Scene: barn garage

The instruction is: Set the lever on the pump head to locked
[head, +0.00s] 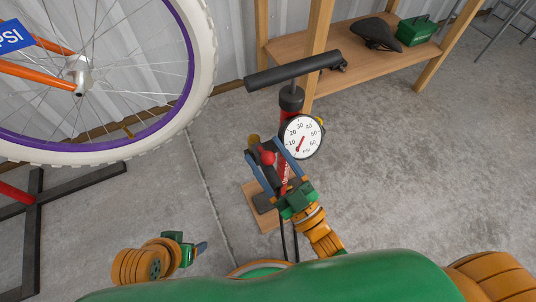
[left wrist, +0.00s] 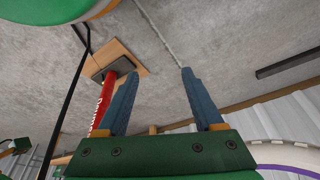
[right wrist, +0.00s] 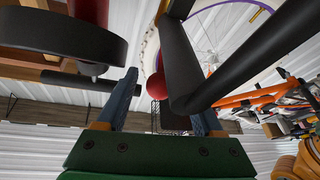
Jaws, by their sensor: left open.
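The floor pump has a black T-handle (head: 292,72), a white dial gauge (head: 302,137) and a red barrel (head: 283,172). The dark pump head (head: 271,177) is beside the barrel, with a red ball knob (head: 268,157) on it; the knob also shows in the right wrist view (right wrist: 154,87). I cannot tell the lever's setting. My right gripper (head: 265,149) is open, its blue fingers on either side of the pump head and knob. My left gripper (head: 203,247) is low at the left, open and empty; its fingers (left wrist: 160,75) show spread, the red barrel (left wrist: 105,105) behind one.
A bicycle wheel (head: 203,60) with a white tyre is at the upper left, above a black stand (head: 85,175). A wooden shelf (head: 350,78) holds a black saddle (head: 375,33) and a green box (head: 416,30). The pump's wooden base (head: 262,213) is on concrete. Floor at right is clear.

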